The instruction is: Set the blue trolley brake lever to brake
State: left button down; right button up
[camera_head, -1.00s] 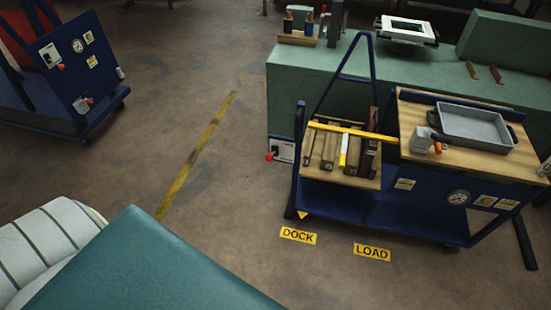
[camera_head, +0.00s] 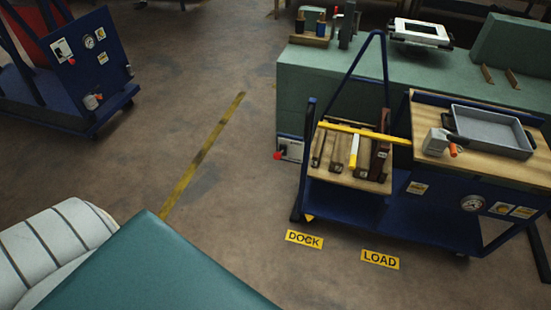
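A blue trolley (camera_head: 400,222) with wooden tops stands at the right, beside the green bench. A lever with a red knob (camera_head: 278,155) sits on a small white plate at the trolley's left end, low by the bench; I cannot tell which of the two bears it. A second blue trolley (camera_head: 88,75) stands at the upper left. Its panel carries a white plate with a red-knobbed lever (camera_head: 64,50). The lever markings are too small to read. Neither of my grippers is in view.
The right trolley holds a grey tray (camera_head: 490,132), wooden bars and a yellow bar (camera_head: 362,132). Floor labels DOCK (camera_head: 304,239) and LOAD (camera_head: 380,259) lie before it. The green bench (camera_head: 300,85) is behind. The floor between the trolleys is open, crossed by a yellow line (camera_head: 203,152).

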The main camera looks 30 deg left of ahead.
aim_at(277, 156)
jog(key=i+j, duration=0.15)
jog(key=i, duration=0.35)
jog(key=u, duration=1.7)
